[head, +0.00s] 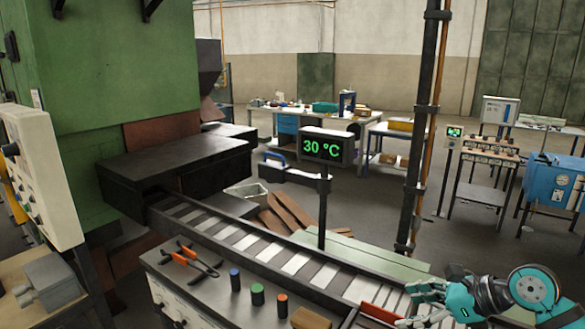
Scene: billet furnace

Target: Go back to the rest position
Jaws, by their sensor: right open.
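My right gripper (415,303) is at the bottom right, with its teal wrist to its right. It looks open and I see nothing held in it. It is over or beside the near right end of the roller conveyor (246,241); I cannot tell its exact height. My left gripper is not in view. The green furnace (85,70) stands at the left, with a dark box-like chute (175,160) at the conveyor's far end. No billet is visible on the rollers.
A display (322,146) reads 30 °C. A dark vertical post (420,130) rises behind the conveyor.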

